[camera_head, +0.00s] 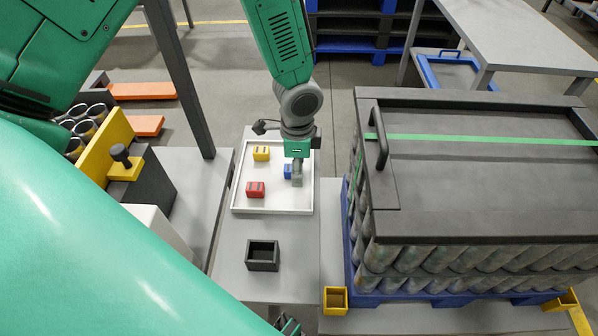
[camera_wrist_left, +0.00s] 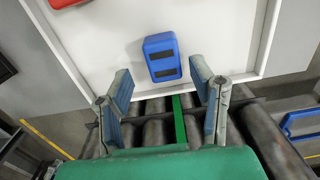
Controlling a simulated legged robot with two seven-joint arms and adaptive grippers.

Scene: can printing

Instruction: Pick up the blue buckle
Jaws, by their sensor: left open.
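The blue buckle (camera_head: 288,171) lies in the right part of a shallow white tray (camera_head: 272,209), partly hidden by my left gripper in the head view. In the left wrist view the blue buckle (camera_wrist_left: 162,57) is a small block with two dark slots, just beyond and between the fingertips. My left gripper (camera_head: 297,172) points down over the tray; it also shows in the left wrist view (camera_wrist_left: 161,80), with its two fingers spread and nothing between them. Of my right gripper, at most a small dark and green part shows at the bottom edge of the head view.
A yellow buckle (camera_head: 261,153) and a red buckle (camera_head: 255,189) lie in the tray left of the blue one. A black open box (camera_head: 263,255) stands in front of the tray. A lidded stack of cans (camera_head: 470,170) stands close on the right.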

